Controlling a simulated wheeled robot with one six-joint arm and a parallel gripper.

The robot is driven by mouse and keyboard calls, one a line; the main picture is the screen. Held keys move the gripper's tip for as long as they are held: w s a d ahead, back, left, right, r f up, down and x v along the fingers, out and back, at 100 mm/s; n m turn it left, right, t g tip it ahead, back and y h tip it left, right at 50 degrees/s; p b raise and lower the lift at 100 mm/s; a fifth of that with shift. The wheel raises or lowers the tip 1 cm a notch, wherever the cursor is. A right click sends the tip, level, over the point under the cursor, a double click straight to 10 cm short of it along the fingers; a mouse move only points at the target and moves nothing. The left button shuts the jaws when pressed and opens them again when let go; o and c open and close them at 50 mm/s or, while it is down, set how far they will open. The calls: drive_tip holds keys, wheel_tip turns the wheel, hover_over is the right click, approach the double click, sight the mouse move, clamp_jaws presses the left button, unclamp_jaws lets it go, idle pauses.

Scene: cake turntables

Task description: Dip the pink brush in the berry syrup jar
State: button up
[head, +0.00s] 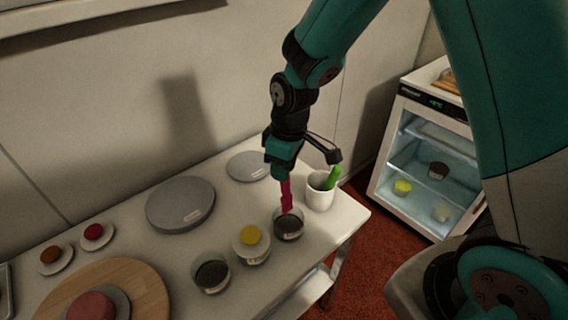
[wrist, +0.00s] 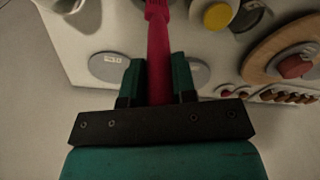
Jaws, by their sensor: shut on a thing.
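My gripper (head: 279,174) is shut on the pink brush (head: 287,196), which points down. In the wrist view the brush (wrist: 158,45) stands between my two fingers (wrist: 158,80). Its lower end meets the mouth of a glass jar (head: 289,231) with dark contents near the table's right end. I cannot tell how deep the tip is, as it is hidden there. Another dark-filled jar (head: 211,276) and a yellow-topped jar (head: 251,240) stand to its left. No label is readable, so I cannot tell which holds berry syrup.
A white cup (head: 318,198) with a green brush (head: 332,177) stands close right of the jar. Grey turntables (head: 180,205) (head: 248,166) lie behind. A wooden board (head: 145,285) and small cakes on plates (head: 92,231) are at left. A lit glass-front fridge (head: 425,165) stands right.

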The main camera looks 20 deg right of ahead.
sight(283, 190)
drive_tip(key=shift+f+b, duration=2.5)
drive_tip(key=shift+f, duration=1.25)
drive_tip(key=shift+r, duration=0.1)
drive_tip(key=shift+r+p, duration=2.9)
drive_tip(key=shift+r, duration=0.4)
wheel_tip(283, 190, up, 5)
drive_tip(key=p, duration=0.4)
